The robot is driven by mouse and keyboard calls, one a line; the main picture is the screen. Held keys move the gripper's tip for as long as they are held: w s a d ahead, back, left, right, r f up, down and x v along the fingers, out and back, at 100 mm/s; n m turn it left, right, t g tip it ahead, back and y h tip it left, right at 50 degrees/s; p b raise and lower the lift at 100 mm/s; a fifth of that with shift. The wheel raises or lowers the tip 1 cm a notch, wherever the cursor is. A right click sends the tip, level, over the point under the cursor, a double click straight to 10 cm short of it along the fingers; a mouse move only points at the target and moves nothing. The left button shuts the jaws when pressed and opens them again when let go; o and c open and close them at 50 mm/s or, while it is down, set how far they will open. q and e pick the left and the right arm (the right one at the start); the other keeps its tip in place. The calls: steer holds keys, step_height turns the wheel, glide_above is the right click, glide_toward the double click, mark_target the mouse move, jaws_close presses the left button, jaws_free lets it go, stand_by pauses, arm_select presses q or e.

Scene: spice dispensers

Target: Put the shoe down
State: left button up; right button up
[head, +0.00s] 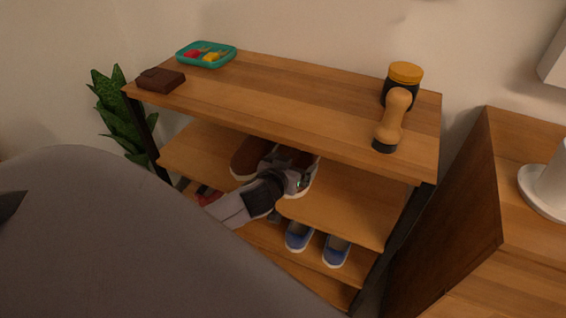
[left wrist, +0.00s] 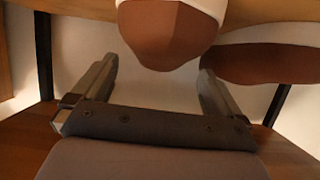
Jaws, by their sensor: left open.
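A pair of brown shoes with pale soles is on the middle shelf (head: 345,208) of the rack. The left shoe (head: 249,158) shows beside my gripper; the right shoe (head: 314,172) is partly hidden behind it. My left gripper (head: 290,178) is open, reaching in under the top board at the shoes. In the left wrist view one brown shoe (left wrist: 168,30) lies ahead of and between the spread fingers (left wrist: 156,76), with visible gaps on both sides. The other shoe (left wrist: 265,63) is beyond the right finger. My right gripper is not in view.
Blue shoes (head: 299,236) stand on the lower shelf, with a red item (head: 207,195) to their left. The top board (head: 280,92) overhangs my gripper and carries a wallet, a teal tray, a jar and a wooden grinder (head: 392,120). A wooden cabinet (head: 445,215) stands at right.

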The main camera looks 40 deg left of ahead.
arm_select(q)
steer(key=p+v, duration=0.1)
steer(key=v, duration=0.4)
steer(key=shift+s+r, duration=0.1)
steer(key=shift+s, duration=0.1)
steer(key=s+d+f+m+g+h, duration=0.1)
steer(key=s+d+f+m+h, duration=0.1)
steer(key=s+d+f, duration=0.2)
steer(key=s+d+f+m+g+h, duration=0.1)
steer(key=s+d+f+m+h, duration=0.1)
steer(key=s+d+f, duration=0.3)
steer(key=s+d+h, duration=0.1)
steer(key=s+d, duration=0.3)
steer(key=s, duration=0.2)
steer(key=shift+s+d+m+g+h, duration=0.2)
steer(key=shift+s+m+g+h, duration=0.1)
steer(key=shift+m+g, duration=0.1)
step_height(320, 180, up, 15)
steer(key=a+p, duration=0.1)
steer(key=p, duration=1.6)
steer(key=shift+s+a+f, duration=0.25)
steer(key=shift+s+a, duration=0.05)
steer(key=shift+s, duration=0.05)
